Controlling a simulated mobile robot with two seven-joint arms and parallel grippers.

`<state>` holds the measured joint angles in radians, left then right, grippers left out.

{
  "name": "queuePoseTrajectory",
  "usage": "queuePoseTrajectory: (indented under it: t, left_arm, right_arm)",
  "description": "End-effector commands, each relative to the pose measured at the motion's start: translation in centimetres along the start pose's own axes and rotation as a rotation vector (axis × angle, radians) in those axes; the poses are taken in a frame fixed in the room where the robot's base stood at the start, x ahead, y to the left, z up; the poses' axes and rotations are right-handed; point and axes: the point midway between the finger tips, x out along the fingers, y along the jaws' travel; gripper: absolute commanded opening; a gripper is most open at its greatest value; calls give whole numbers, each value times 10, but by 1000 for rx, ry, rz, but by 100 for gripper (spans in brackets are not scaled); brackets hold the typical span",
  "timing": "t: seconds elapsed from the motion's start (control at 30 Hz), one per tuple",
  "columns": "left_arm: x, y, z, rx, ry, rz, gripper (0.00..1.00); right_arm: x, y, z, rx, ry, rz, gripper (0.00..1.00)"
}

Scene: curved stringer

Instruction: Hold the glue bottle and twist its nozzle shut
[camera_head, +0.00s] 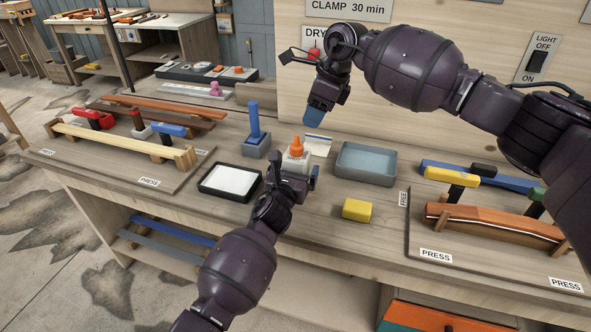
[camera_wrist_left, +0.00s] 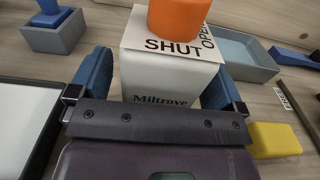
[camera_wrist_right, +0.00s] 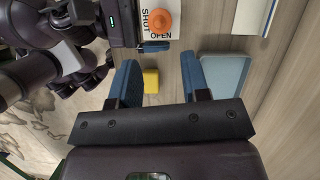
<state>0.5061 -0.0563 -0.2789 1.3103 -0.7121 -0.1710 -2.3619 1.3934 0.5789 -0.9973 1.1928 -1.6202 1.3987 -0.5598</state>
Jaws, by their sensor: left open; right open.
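The white glue bottle (camera_head: 293,162) stands upright on the bench, with an orange nozzle (camera_head: 297,145) on top. A white plate under the nozzle reads SHUT and OPEN. In the left wrist view the bottle (camera_wrist_left: 165,75) is close ahead, between my left gripper's blue fingers. My left gripper (camera_head: 293,172) is open around the bottle; a gap shows at least on the left side. My right gripper (camera_head: 319,115) is open and empty, pointing down above and behind the bottle. In the right wrist view the nozzle (camera_wrist_right: 160,21) is at the top, outside the fingers.
A grey-blue tray (camera_head: 365,165) and a yellow block (camera_head: 357,210) are right of the bottle. A black-rimmed white pad (camera_head: 231,182) and a blue-handled tool in a grey holder (camera_head: 256,145) are left. Press boards with wooden strips lie at both sides.

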Motion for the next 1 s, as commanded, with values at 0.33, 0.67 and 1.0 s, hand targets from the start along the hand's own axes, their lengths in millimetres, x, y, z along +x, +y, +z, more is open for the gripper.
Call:
queuePoseTrajectory:
  t: [0.33,0.67,1.0]
  left_arm:
    - [0,0,0,0,0,0,51]
    - [0,0,0,-1,1,0,28]
    - [0,0,0,0,1,0,28]
  right_arm:
    - [0,0,0,0,0,0,43]
    - [-6,2,12,-18,-4,-9,62]
    - [-14,5,72,-278,201,-14,62]
